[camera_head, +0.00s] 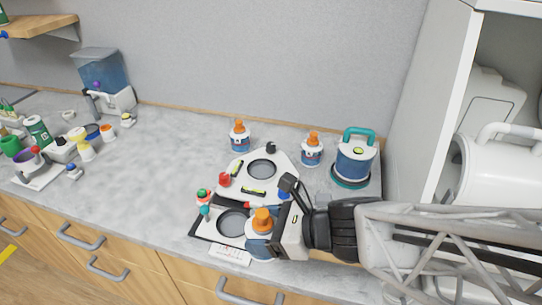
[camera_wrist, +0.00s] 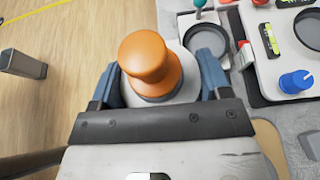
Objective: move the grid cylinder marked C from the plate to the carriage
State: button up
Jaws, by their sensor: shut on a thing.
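An orange-knobbed cylinder with a white top (camera_head: 262,219) is between the blue fingers of my gripper (camera_head: 272,226). In the wrist view the orange knob (camera_wrist: 146,58) stands up between the fingers (camera_wrist: 160,78), which are shut on the cylinder's sides. No letter on it is readable. It is close to the right of a dark round recess (camera_head: 232,222) in a low black-edged unit at the counter front; the recess also shows in the wrist view (camera_wrist: 206,38). Behind is a white unit (camera_head: 284,165) with a second round recess (camera_head: 262,169). I cannot tell which is plate or carriage.
Two similar orange-topped cylinders stand behind, left (camera_head: 239,137) and right (camera_head: 312,150) of the white unit. A blue pot with a teal handle (camera_head: 355,160) stands at the right by a cabinet wall. A white label card (camera_head: 230,255) lies at the front edge. The counter's left middle is clear.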

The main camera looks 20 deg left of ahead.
jog(key=s, duration=0.1)
jog(key=s+d+f, duration=0.1)
jog(key=s, duration=0.1)
jog(key=shift+s+d+f, duration=0.2)
jog(key=shift+s+d, duration=0.05)
jog(key=shift+s, duration=0.05)
send_over(234, 227)
jog(key=shift+s+d+f, duration=0.25)
jog(key=shift+d+f, duration=0.1)
jog(key=shift+f, duration=0.35)
dwell(0.3)
jog(key=shift+a, duration=0.1)
jog(key=shift+w+a+f, duration=0.15)
jog(key=shift+f, duration=0.75)
jog(key=shift+w+a+f, duration=0.1)
jog(key=shift+w+f, duration=0.05)
jog(key=shift+f, duration=0.75)
jog(key=shift+f, duration=0.35)
